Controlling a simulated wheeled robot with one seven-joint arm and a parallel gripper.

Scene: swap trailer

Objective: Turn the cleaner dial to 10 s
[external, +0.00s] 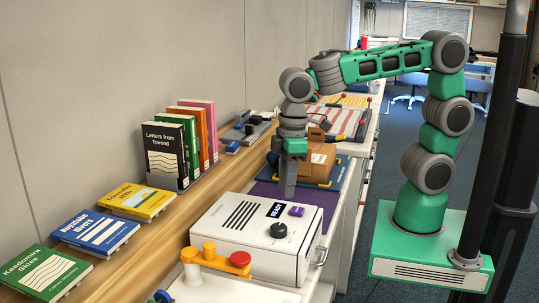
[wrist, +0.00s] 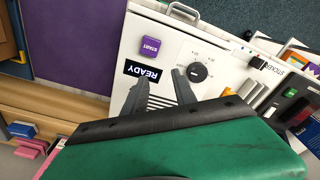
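The cleaner is a white box (external: 232,228) on the counter, with black vent slots and a READY display (external: 275,209). Its round black dial (external: 279,230) is on top near the right side. In the wrist view the dial (wrist: 197,72) has tiny marks around it, too small to read surely. A purple START button (wrist: 151,47) is beside the display. My gripper (external: 287,194) points down over the far part of the cleaner. In the wrist view its two dark fingers (wrist: 157,82) are apart with nothing between them, the right finger closest to the dial.
A purple mat (external: 318,198) and a cardboard box (external: 319,160) lie beyond the cleaner. A yellow-and-red toy-like piece (external: 212,259) stands at its near side. Books (external: 165,150) line the wooden ledge to the left. A metal handle (external: 319,258) juts from the cleaner's right side.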

